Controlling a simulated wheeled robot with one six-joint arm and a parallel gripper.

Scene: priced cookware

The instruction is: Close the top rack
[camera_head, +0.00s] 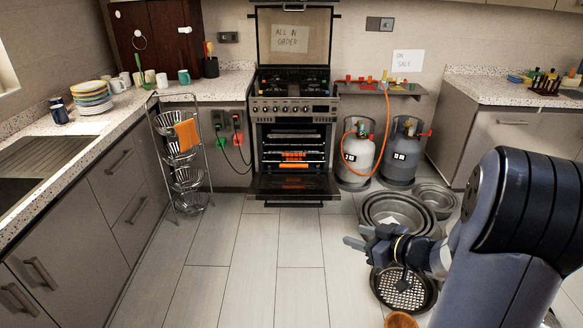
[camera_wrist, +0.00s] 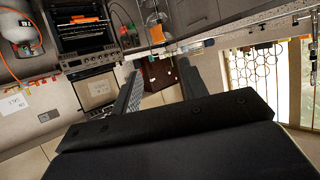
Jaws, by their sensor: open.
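The oven (camera_head: 292,108) stands against the back wall with its door (camera_head: 292,187) lowered open and its lid raised. Inside the lit cavity, the top rack (camera_head: 292,136) shows as thin bright bars above an orange glowing area. How far the rack is pulled out is too small to tell. My gripper (camera_head: 354,236) is in front of the oven, to its right, apart from it and pointing left. In the wrist view my gripper (camera_wrist: 158,82) has its two fingers spread with nothing between them. The oven (camera_wrist: 82,25) appears upside down there, at the upper left.
Two gas cylinders (camera_head: 357,153) with an orange hose stand right of the oven. Stacked pans (camera_head: 397,212) and a perforated pan (camera_head: 404,290) lie on the floor by my arm. A wire basket stand (camera_head: 182,160) is left of the oven. The floor (camera_head: 250,250) before the oven is clear.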

